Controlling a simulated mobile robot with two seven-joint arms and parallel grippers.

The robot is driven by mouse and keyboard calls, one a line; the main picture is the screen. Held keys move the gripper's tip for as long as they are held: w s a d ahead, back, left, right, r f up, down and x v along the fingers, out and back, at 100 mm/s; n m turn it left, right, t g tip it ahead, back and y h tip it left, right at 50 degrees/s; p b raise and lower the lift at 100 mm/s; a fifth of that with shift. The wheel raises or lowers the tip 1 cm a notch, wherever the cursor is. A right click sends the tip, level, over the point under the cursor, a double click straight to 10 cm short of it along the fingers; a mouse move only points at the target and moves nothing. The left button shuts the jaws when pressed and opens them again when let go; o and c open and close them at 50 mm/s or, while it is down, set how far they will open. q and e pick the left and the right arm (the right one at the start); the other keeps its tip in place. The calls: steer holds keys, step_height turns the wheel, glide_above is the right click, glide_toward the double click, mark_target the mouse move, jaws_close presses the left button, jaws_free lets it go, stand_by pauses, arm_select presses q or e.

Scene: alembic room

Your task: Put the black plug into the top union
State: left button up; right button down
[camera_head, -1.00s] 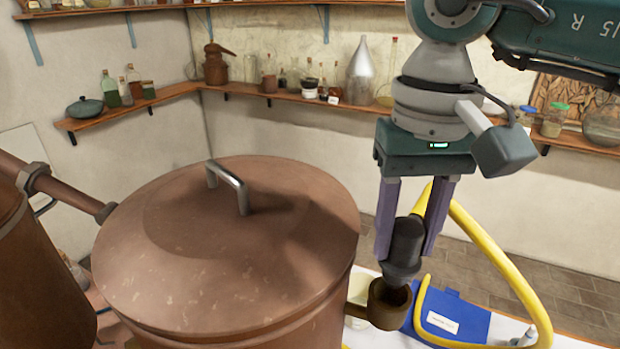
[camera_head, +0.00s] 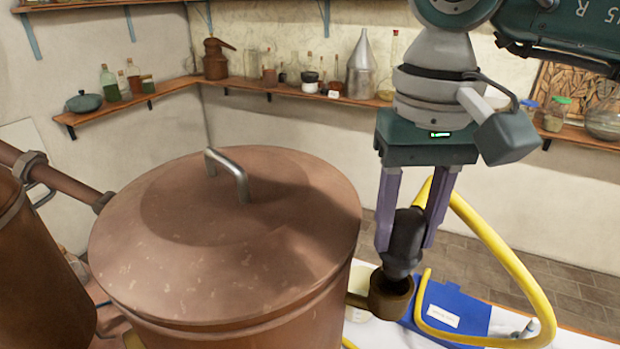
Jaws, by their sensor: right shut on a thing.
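The black plug (camera_head: 404,240) is between the purple fingers of my right gripper (camera_head: 412,225), which is shut on it. The plug points down, slightly tilted. The top union (camera_head: 389,300) is a dark brass cup on a short side pipe at the right of the copper vessel. The plug's lower end is right over the union's mouth and overlaps its back rim in the picture; I cannot tell whether it is inside or just above. My left gripper is not in view.
The large copper vessel (camera_head: 170,270) with a metal lid handle (camera_head: 228,172) stands just left of the union. A yellow hose (camera_head: 505,258) loops at the right. A blue folder (camera_head: 455,310) lies on the white table behind. Shelves with bottles line the walls.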

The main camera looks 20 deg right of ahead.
mark_target(399, 256)
steer(key=shift+f, duration=0.2)
stand_by(0.6)
steer(key=shift+f+b, duration=0.6)
steer(key=shift+b, duration=0.4)
steer(key=shift+f, duration=0.15)
stand_by(0.6)
steer(key=shift+f+b, duration=0.25)
steer(key=shift+b, duration=0.25)
stand_by(0.5)
steer(key=shift+f+b, duration=0.5)
steer(key=shift+b, duration=0.15)
stand_by(0.4)
stand_by(0.6)
steer(key=shift+f+b, duration=0.3)
steer(key=shift+b, duration=0.3)
steer(key=shift+f+b, duration=0.15)
steer(key=shift+b, duration=0.25)
stand_by(1.1)
stand_by(0.7)
